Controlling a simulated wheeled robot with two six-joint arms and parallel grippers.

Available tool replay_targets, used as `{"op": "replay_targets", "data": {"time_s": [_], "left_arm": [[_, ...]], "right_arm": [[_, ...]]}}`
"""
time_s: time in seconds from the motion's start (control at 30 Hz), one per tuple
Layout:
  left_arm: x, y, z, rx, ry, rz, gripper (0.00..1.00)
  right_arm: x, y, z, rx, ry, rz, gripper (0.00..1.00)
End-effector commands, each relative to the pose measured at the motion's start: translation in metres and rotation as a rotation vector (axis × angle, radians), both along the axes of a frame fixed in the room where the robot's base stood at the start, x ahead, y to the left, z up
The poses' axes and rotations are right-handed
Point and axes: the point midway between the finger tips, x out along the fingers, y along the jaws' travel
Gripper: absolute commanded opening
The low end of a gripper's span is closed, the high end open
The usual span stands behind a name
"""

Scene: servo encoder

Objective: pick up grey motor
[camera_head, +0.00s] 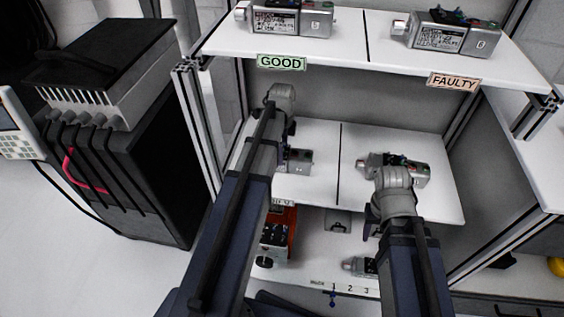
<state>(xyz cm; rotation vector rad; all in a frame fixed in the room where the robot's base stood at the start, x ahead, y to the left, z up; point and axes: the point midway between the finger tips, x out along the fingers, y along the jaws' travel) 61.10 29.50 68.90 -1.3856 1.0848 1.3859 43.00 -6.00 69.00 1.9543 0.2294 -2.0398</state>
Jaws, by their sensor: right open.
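Several grey motors show. One (291,20) lies on the top shelf above the GOOD label, and another (440,34) above the FAULTY label. On the middle shelf, one motor (300,161) is partly hidden behind my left arm, and another (408,171) lies right of the divider line, just beyond my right wrist. A further grey motor (362,266) on the lower level is partly covered by my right arm. My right gripper (371,222) is open and points down in front of the middle shelf. My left gripper (290,128) is mostly hidden by its own wrist; its jaws cannot be made out.
The GOOD label (281,62) and FAULTY label (453,82) hang on the top shelf (355,45) edge. Metal posts frame the rack. A black cabinet (140,170) with cables stands at left. The middle shelf's front right is bare.

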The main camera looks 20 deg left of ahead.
Motion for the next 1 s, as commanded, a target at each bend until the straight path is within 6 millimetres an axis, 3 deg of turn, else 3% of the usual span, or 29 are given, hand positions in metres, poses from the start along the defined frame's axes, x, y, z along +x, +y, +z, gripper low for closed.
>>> {"op": "replay_targets", "data": {"time_s": [0.17, 0.6, 0.87, 1.0], "left_arm": [[0.000, 0.000, -0.005, 0.000, 0.000, 0.000, 1.00], [0.002, 0.002, -0.052, 0.000, 0.000, 0.001, 1.00], [0.002, 0.002, -0.051, 0.000, 0.000, 0.000, 1.00], [0.002, 0.002, -0.051, 0.000, 0.000, 0.000, 0.86]], "right_arm": [[0.000, 0.000, -0.005, 0.000, 0.000, 0.000, 0.50], [0.000, 0.000, -0.052, 0.000, 0.000, 0.000, 0.50], [0.000, 0.000, -0.051, 0.000, 0.000, 0.000, 0.50], [0.000, 0.000, -0.051, 0.000, 0.000, 0.000, 0.50]]}}
